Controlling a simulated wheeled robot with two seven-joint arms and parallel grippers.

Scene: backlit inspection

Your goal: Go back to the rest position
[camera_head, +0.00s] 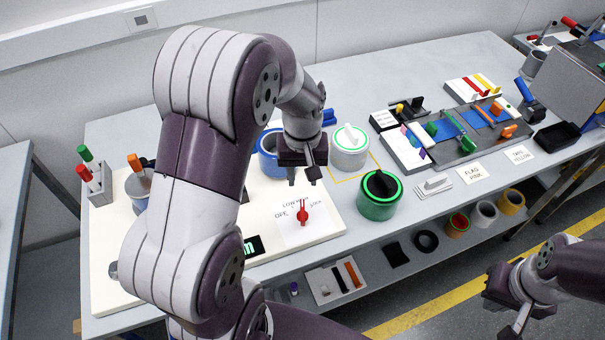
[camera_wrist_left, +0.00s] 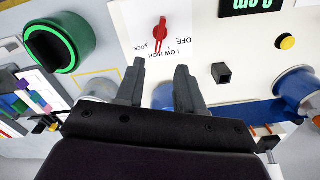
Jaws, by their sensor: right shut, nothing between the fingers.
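My left gripper (camera_head: 302,175) hangs in the air above the white panel, just behind the red switch knob (camera_head: 303,214). Its fingers (camera_wrist_left: 160,88) are apart and empty in the left wrist view. The red knob also shows in that view (camera_wrist_left: 161,35), clear of the fingers. My left arm spans the middle of the head view and hides part of the panel. My right gripper (camera_head: 516,328) is at the lower right of the head view, in front of the bench, partly cut off by the frame's bottom edge. It is shut and holds nothing.
A green-ringed dark pot (camera_head: 379,205) and a white pot with a green ring (camera_head: 349,150) stand right of the panel (camera_head: 325,225). A blue pot (camera_head: 268,160) is behind my left gripper. A tool holder (camera_head: 92,184) stands left. Rolls of tape (camera_head: 484,212) lie on the lower shelf.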

